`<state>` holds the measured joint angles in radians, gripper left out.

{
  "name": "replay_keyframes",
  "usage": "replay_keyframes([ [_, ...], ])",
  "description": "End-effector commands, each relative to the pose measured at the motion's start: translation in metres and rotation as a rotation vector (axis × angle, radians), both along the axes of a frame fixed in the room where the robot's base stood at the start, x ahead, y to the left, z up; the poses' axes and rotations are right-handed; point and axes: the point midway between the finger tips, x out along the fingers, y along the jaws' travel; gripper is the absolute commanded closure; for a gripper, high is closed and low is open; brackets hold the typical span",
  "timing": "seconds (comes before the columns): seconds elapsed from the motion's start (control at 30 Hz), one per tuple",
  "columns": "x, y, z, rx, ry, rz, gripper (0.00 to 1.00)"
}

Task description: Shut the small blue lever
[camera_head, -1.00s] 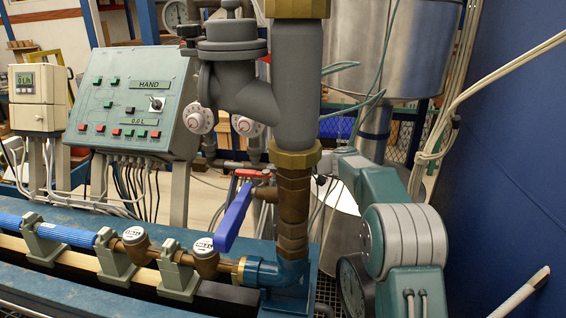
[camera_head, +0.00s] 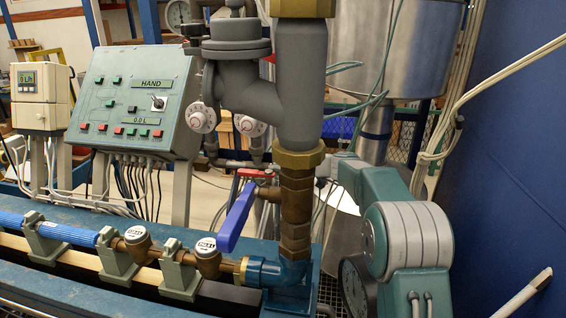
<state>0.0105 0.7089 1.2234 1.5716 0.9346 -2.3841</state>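The small blue lever (camera_head: 236,218) sits on the left side of a brass valve (camera_head: 294,208) in the vertical pipe. It slants from its pivot near the valve down and to the left, its lower end just above the water meters. My arm (camera_head: 410,238) shows at the right, behind and beside the pipe. My gripper is not visible; the pipe may hide it. I cannot see anything touching the lever.
A thick grey pipe (camera_head: 298,80) rises above the valve. Two water meters (camera_head: 206,246) lie in the line at the lower left. A control panel (camera_head: 133,101) stands behind at left. A blue wall (camera_head: 515,150) closes the right side.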

Motion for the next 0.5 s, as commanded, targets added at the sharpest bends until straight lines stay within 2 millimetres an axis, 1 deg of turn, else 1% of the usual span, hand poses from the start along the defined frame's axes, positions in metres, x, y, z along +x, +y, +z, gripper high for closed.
replay_keyframes([
  [0.17,-0.008,-0.013,0.003,0.000,0.000,-0.001,0.44],
  [0.5,-0.047,-0.068,0.018,0.000,0.000,-0.004,0.44],
])
